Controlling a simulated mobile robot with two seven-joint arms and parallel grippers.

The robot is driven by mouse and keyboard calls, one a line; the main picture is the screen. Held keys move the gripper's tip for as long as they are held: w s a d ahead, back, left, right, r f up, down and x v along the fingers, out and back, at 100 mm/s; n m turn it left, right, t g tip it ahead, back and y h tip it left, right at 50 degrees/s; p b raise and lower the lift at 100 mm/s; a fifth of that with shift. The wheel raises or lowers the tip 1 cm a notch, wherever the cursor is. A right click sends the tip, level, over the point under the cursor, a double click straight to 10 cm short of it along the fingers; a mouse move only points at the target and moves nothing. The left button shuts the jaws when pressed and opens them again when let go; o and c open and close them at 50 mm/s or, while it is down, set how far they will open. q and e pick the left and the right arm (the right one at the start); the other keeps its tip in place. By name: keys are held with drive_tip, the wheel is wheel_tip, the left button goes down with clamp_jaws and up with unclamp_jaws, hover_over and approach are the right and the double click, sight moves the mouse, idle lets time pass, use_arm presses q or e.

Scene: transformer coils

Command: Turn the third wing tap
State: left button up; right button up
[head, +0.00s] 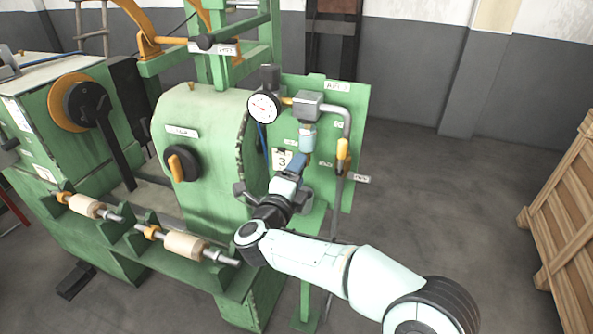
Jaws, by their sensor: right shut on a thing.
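A green panel (352,100) holds pipework with a round white gauge (264,107) and a small plate marked 3 (282,158). My right gripper (297,167) reaches up to the pipework beside that plate, under a pale blue cylindrical part (307,137). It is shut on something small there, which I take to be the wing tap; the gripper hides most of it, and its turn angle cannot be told. An orange-handled part (342,154) stands on the pipe to the right, clear of the gripper. My left gripper is not in view.
A green winding machine (205,215) with a black and orange knob (180,163) stands left of my arm. Coils on shafts (185,244) lie in front of it. A wooden crate (565,210) stands at the right. Grey floor (450,190) between is clear.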

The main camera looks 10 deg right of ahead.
drive_tip(key=shift+n, duration=0.6)
drive_tip(key=o, duration=1.1)
drive_tip(key=shift+c, duration=0.2)
drive_tip(key=b+v, duration=0.1)
drive_tip(key=v, duration=1.2)
drive_tip(key=shift+s+b, duration=0.2)
drive_tip(key=shift+b, duration=0.15)
drive_tip(key=shift+a, duration=0.15)
